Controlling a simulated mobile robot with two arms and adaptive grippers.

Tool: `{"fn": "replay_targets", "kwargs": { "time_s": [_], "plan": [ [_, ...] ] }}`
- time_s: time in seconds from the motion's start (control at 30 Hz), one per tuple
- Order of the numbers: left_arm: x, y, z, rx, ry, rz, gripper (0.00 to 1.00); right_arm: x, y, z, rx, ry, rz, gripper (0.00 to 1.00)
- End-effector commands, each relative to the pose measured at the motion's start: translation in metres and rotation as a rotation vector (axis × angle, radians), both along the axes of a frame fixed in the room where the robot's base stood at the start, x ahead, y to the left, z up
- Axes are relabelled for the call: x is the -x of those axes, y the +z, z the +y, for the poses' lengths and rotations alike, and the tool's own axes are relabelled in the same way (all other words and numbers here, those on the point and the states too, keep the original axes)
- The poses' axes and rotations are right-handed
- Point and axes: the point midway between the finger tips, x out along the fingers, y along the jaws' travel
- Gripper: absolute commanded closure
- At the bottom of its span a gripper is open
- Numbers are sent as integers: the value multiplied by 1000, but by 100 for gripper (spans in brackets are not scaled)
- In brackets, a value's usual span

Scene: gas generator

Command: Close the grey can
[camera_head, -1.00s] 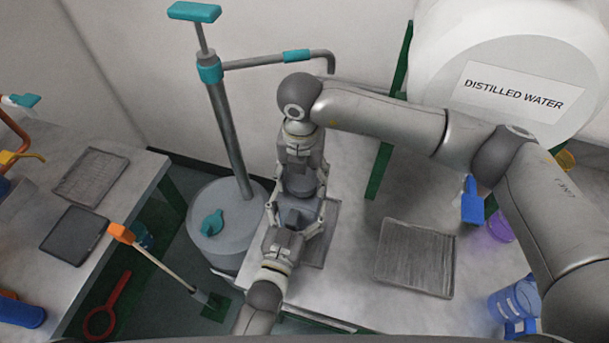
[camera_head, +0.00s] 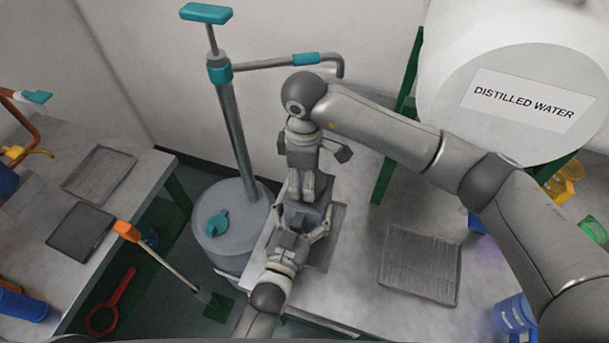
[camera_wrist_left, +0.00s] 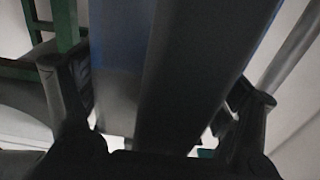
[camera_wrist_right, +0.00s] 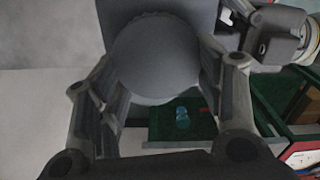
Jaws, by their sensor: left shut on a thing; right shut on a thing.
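The grey can (camera_head: 297,212) stands on the right-hand bench and is largely covered by my grippers in the head view. My left gripper (camera_head: 300,219) comes from the front and is shut on the can's body, one finger on each side. The dark can body (camera_wrist_left: 190,70) fills the left wrist view between the fingers. My right gripper (camera_head: 302,199) points down over the can's top and is shut on a round dark grey cap (camera_wrist_right: 155,60). The cap lies over the can's top (camera_wrist_right: 115,12) in the right wrist view. Whether it is fully seated cannot be told.
A ribbed grey mat (camera_head: 420,264) lies right of the can. A tall pump (camera_head: 236,130) on a grey drum (camera_head: 232,232) stands to the left. A large distilled water tank (camera_head: 530,60) is at the back right. Blue containers (camera_head: 514,313) stand at the right edge.

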Motion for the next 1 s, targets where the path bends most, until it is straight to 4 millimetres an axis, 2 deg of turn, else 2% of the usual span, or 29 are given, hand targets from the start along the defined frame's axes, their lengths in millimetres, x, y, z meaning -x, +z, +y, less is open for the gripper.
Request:
{"fn": "replay_targets", "kwargs": {
  "time_s": [0.2, 0.23, 0.4, 0.77, 1.0],
  "plan": [
    [1, 0, 0, -1, -1, 1, 82, -2, 2, -1, 0, -2, -7, 50],
    [1, 0, 0, -1, -1, 1, 82, -3, 2, -1, 0, -2, -7, 37],
    [1, 0, 0, -1, -1, 1, 82, -2, 1, -1, 0, 0, -5, 17],
    [1, 0, 0, 0, 0, 1, 82, -1, 2, 0, -1, 2, -2, 17],
    [0, 0, 0, -1, 0, 2, 82, -1, 28, 0, -1, 4, -5, 17]
  ]
}}
